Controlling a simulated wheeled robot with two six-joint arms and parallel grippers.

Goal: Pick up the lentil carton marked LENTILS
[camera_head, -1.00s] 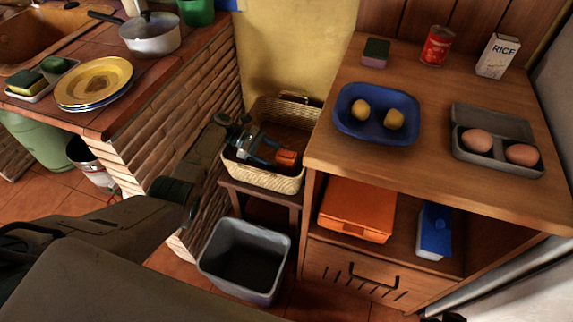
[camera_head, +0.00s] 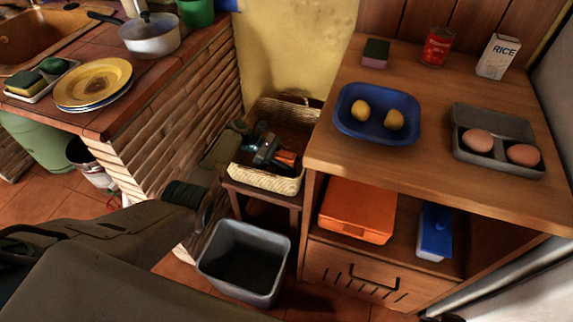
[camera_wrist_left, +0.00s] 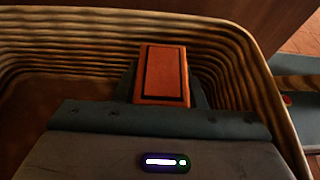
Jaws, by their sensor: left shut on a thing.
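The lentil carton (camera_head: 286,158) is a small orange box inside the wicker basket (camera_head: 265,180). In the left wrist view the carton (camera_wrist_left: 164,75) shows its orange top with a dark outlined panel. I cannot read any lettering on it. My left gripper (camera_head: 277,156) reaches down into the basket and is shut on the carton, with its fingers on either side. The carton's lower part is hidden by the gripper and the basket. My right gripper is not in view.
The basket's walls surround the gripper. A wooden cabinet (camera_head: 325,155) stands close on the right, with a blue tray (camera_head: 352,127), egg box and rice carton (camera_head: 497,57) on top. A brick counter (camera_head: 165,125) is on the left. A grey bin (camera_head: 228,272) stands below.

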